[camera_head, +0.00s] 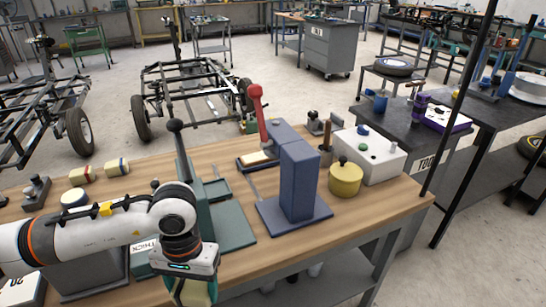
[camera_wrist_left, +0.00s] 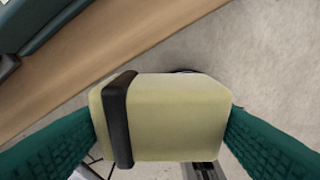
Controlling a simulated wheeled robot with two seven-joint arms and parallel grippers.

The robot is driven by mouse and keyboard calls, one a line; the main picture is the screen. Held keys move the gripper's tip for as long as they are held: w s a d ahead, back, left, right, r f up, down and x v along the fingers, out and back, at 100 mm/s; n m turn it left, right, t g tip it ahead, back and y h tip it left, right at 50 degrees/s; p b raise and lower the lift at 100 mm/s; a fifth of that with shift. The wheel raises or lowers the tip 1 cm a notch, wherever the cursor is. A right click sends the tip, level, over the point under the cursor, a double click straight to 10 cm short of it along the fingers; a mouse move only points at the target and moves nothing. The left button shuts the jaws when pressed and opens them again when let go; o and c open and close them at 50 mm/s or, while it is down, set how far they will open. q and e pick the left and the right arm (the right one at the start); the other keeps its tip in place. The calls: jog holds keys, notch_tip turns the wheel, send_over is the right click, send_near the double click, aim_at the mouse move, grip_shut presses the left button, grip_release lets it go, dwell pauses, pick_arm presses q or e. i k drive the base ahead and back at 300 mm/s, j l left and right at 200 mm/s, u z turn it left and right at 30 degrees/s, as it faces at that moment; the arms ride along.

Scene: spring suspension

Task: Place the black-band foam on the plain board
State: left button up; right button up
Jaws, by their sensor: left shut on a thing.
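My left gripper (camera_head: 194,283) is shut on the black-band foam, a cream block with one black band. In the left wrist view the foam (camera_wrist_left: 175,115) sits between the two green finger pads, its black band nearer the left pad. In the head view the cream foam (camera_head: 197,293) shows only partly below my wrist, at the bench's front edge. In the wrist view bare floor shows beyond the foam, with the bench edge to the upper left. I cannot tell which surface is the plain board. My right gripper is not in view.
A green press (camera_head: 222,225) and a blue press (camera_head: 297,180) stand on the wooden bench (camera_head: 350,218). A red-banded block (camera_head: 82,175) and a blue-banded block (camera_head: 116,167) lie at the left. A yellow pot (camera_head: 345,179) and a white button box (camera_head: 372,157) stand right.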

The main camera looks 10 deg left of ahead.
aim_at(260, 155)
jog(key=i+l, duration=0.1)
jog(key=l, duration=0.3)
jog(key=l+z, duration=0.1)
jog(key=l, duration=0.35)
jog(key=i+l, duration=0.15)
jog(key=l, duration=0.25)
jog(key=i+l+z, duration=0.15)
jog(key=l, duration=0.65)
jog(key=i+l+z, duration=0.1)
jog(key=l, duration=0.3)
jog(key=i, duration=0.1)
